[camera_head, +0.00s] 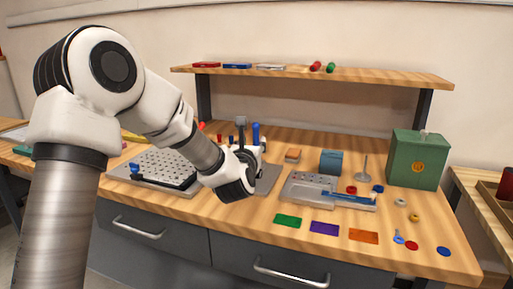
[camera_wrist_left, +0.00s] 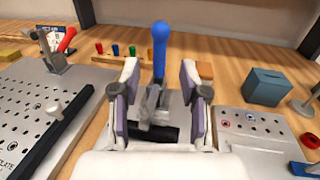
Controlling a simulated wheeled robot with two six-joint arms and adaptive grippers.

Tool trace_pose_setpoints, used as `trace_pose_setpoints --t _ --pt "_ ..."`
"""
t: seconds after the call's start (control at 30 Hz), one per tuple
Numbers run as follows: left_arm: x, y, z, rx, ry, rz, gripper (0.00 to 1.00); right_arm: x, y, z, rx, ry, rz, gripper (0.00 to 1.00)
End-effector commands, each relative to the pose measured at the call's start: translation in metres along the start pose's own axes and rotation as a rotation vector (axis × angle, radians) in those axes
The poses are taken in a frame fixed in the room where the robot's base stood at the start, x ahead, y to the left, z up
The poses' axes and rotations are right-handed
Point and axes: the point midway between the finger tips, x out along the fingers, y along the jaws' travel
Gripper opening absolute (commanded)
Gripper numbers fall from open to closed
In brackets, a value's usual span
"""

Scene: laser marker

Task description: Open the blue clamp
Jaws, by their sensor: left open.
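The blue clamp shows its blue handle (camera_wrist_left: 159,45) standing upright in the left wrist view, above grey metal linkage (camera_wrist_left: 152,105). In the head view the blue handle (camera_head: 256,133) rises just behind my left gripper (camera_head: 252,158). In the wrist view my left gripper (camera_wrist_left: 159,82) is open, with one finger on each side of the handle and linkage. Gaps show between the fingers and the clamp, so it is not gripped. The clamp's base is partly hidden by the gripper. My right gripper is not in view.
A perforated metal plate (camera_wrist_left: 30,108) lies to the left, with a red-handled clamp (camera_wrist_left: 67,39) behind it. A grey fixture (camera_wrist_left: 262,130) and a blue box (camera_wrist_left: 265,86) stand to the right. A wooden shelf (camera_head: 340,76) spans the back. Coloured cards lie along the front.

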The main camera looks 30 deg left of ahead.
Motion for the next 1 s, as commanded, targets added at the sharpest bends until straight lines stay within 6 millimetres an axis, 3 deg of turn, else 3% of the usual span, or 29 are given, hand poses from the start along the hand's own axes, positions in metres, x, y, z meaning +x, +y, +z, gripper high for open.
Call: trace_pose_setpoints --t 0.03,0.17,0.5,0.8,0.83,0.93,1.0 --pt "0.001 0.0 -0.006 0.0 -0.001 0.0 0.44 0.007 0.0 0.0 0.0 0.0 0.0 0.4" --pt "0.011 0.0 -0.003 0.0 -0.001 0.001 0.44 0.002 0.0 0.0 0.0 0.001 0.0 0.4" --pt "0.071 0.0 -0.003 0.001 -0.002 0.0 0.44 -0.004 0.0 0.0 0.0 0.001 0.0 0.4" --pt "0.078 0.0 -0.004 0.0 0.0 -0.001 0.44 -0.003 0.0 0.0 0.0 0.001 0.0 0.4" --pt "0.078 0.0 -0.004 0.0 0.0 -0.001 0.37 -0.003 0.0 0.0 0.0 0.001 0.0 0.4" --pt "0.078 0.0 -0.004 0.0 0.0 -0.001 0.02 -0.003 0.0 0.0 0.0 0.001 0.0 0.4" --pt "0.078 0.0 -0.004 0.0 0.0 0.0 0.0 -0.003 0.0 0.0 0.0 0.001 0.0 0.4"
